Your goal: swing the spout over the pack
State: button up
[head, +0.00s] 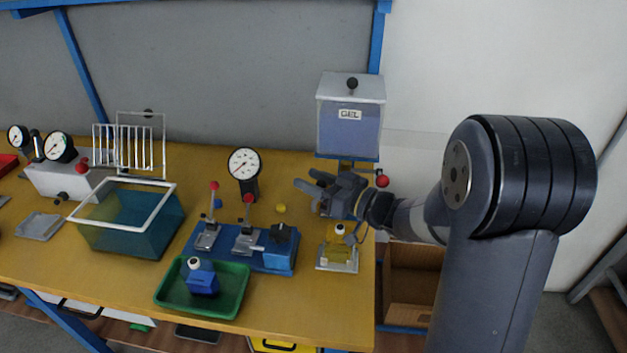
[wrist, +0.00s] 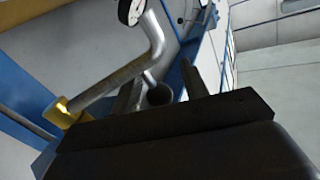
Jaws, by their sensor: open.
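The gel dispenser (head: 350,120) stands at the back right of the bench, a clear box labelled GEL. In the wrist view a bent grey metal spout (wrist: 112,84) runs from a brass collar (wrist: 66,112). A dark round end (wrist: 160,94) shows near the fingers; I cannot tell if it belongs to the spout. A yellow pack (head: 339,250) with a white cap sits on a metal plate below the dispenser. My gripper (head: 314,190) is open just below the dispenser and above the pack. Its fingers (wrist: 165,88) are beside the spout; contact is unclear.
A blue block with a white cap (head: 202,280) lies in a green tray (head: 172,297). A blue fixture (head: 215,252) with red-knobbed levers stands left of the pack. Further left are a gauge (head: 244,163) and a teal tank (head: 128,232). A red knob (head: 382,181) is close to my wrist.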

jog(key=shift+d, duration=0.1)
jog(key=v, duration=1)
jog(key=shift+s+d+b, duration=0.2)
jog(key=shift+s+b, duration=0.05)
jog(key=shift+b, duration=0.05)
